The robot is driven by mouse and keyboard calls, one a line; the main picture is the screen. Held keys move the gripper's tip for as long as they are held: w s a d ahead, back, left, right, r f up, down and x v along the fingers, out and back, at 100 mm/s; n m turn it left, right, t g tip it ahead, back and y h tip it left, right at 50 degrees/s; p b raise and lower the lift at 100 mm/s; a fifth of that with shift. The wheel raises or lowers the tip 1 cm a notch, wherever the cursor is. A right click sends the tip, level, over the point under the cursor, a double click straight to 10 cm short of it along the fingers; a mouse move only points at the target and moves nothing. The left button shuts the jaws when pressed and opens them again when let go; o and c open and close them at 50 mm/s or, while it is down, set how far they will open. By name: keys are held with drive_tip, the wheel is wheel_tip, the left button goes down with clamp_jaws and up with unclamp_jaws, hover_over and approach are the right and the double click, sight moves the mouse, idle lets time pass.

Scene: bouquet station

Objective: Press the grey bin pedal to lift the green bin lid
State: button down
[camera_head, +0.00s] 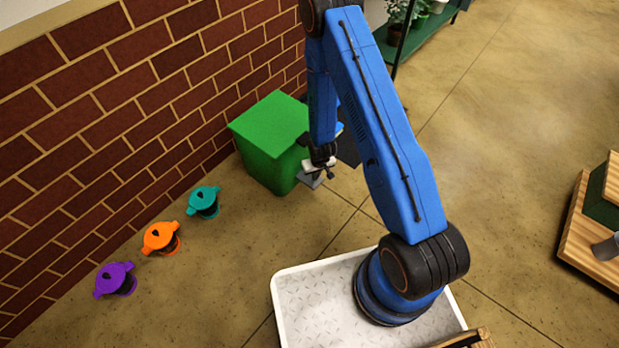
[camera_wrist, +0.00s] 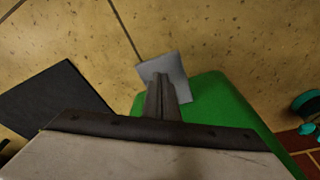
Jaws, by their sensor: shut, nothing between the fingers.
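The green bin (camera_head: 262,150) stands on the floor by the brick wall in the head view, and its flat green lid (camera_head: 268,118) looks shut. The grey pedal (camera_head: 311,182) sticks out low from the bin's front. In the wrist view the pedal (camera_wrist: 172,68) is a grey plate beside the green bin (camera_wrist: 222,108). My gripper (camera_head: 328,174) is shut and empty, pointing down at the pedal. In the wrist view its fingertips (camera_wrist: 160,80) overlap the pedal plate. I cannot tell whether they touch it.
A dark flat panel (camera_wrist: 52,100) lies beside the bin. Teal (camera_head: 204,202), orange (camera_head: 161,239) and purple (camera_head: 116,279) lidded containers stand along the brick wall (camera_head: 120,110). A green plant shelf (camera_head: 425,32) is at the back.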

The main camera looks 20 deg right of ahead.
drive_tip(key=shift+f, duration=0.15)
drive_tip(key=shift+f, duration=1.75)
drive_tip(key=shift+r, duration=0.1)
idle(0.6)
drive_tip(key=shift+r, duration=4.4)
